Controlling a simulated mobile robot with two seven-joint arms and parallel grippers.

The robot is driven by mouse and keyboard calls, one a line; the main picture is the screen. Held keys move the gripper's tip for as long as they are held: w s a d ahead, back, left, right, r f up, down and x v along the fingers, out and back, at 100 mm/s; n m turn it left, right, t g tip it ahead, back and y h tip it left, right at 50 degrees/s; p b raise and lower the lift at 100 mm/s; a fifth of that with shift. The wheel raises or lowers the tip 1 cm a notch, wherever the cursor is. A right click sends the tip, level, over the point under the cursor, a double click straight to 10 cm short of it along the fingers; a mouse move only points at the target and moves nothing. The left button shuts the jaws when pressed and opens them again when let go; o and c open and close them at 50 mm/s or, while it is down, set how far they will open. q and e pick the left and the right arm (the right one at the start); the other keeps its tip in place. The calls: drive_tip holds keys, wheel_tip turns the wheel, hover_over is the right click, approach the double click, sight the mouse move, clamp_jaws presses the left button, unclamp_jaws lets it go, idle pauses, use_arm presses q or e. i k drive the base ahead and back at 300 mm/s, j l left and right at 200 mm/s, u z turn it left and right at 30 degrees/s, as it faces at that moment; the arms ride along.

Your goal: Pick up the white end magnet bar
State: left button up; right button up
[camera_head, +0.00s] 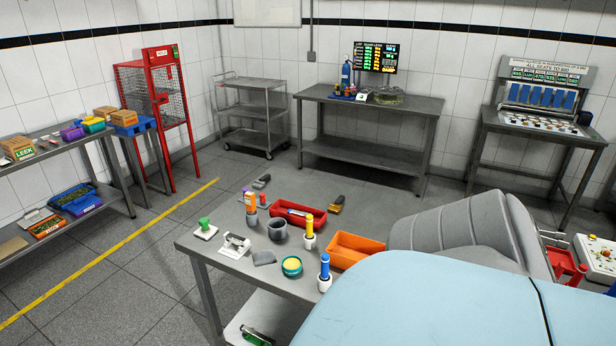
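I cannot pick out the white end magnet bar for certain at this size. A small bar-like piece with a pale part (297,212) lies in the red tray (283,220) on the near metal table (215,250); it is too small to identify. Neither of my grippers can be made out in the head view.
Around the tray stand a dark grey cup (277,230), a blue-topped bottle (325,272), a yellow-topped bottle (309,232), a round green container (292,266) and an orange bin (352,249).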

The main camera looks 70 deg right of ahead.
sight(235, 240)
drive_tip(key=z, duration=1.6)
